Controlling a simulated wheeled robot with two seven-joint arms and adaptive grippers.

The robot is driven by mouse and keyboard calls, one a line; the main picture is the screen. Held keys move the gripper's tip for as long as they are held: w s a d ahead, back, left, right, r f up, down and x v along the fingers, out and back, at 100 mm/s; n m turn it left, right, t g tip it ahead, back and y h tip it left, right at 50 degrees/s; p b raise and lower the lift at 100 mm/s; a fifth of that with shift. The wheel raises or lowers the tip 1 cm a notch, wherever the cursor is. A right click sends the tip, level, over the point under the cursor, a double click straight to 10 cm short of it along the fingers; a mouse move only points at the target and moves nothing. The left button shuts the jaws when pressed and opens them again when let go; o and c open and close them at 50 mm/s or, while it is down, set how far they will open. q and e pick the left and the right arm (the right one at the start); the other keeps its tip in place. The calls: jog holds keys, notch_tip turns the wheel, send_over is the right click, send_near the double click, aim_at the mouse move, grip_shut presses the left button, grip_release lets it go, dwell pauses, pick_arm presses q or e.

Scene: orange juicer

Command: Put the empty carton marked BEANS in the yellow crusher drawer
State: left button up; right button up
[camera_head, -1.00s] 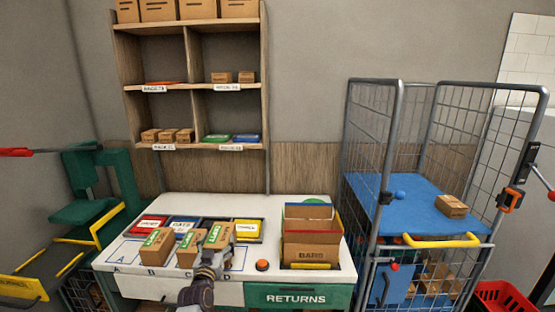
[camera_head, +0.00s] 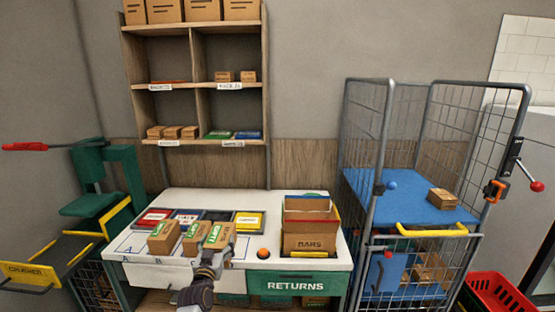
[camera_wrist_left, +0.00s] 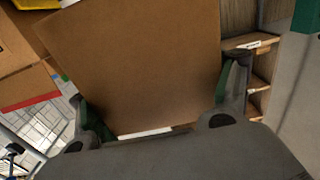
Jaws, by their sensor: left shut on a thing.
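My left gripper (camera_head: 212,264) is shut on a brown carton (camera_head: 218,236) with a green label, over the front of the white table. In the left wrist view, the carton's plain brown face (camera_wrist_left: 140,65) fills the space between the fingers (camera_wrist_left: 160,100). I cannot read its label. Two similar cartons (camera_head: 163,238) (camera_head: 195,238) stand to its left. An open carton (camera_head: 310,242), whose print looks like BARS, stands at the table's right. The yellow crusher drawer (camera_head: 32,271) is at the far left, below the green crusher (camera_head: 120,180). My right gripper is not in view.
The white table (camera_head: 140,266) has colored bins (camera_head: 248,221) along its back and an orange button (camera_head: 263,253). A green RETURNS panel (camera_head: 297,285) is at its front. A wire roll cage (camera_head: 380,170) stands right, with a red basket (camera_head: 497,297) beside it. Shelves (camera_head: 195,88) stand behind.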

pick_arm(q)
jog(key=shift+s+f, duration=0.1)
jog(key=shift+s, duration=0.35)
jog(key=shift+s+f, duration=0.35)
jog(key=shift+f, duration=0.2)
jog(key=shift+s+a+f, duration=0.15)
jog(key=shift+s+f, duration=0.45)
jog(key=shift+s, duration=0.25)
jog(key=s+f+b, duration=0.1)
jog(key=s+f, duration=0.3)
jog(key=s, duration=0.6)
jog(key=s+f+b, duration=0.1)
jog(key=s+f, duration=0.4)
jog(key=s, duration=0.5)
jog(key=shift+y, duration=0.3)
jog(key=shift+a, duration=0.1)
jog(key=shift+r, duration=0.1)
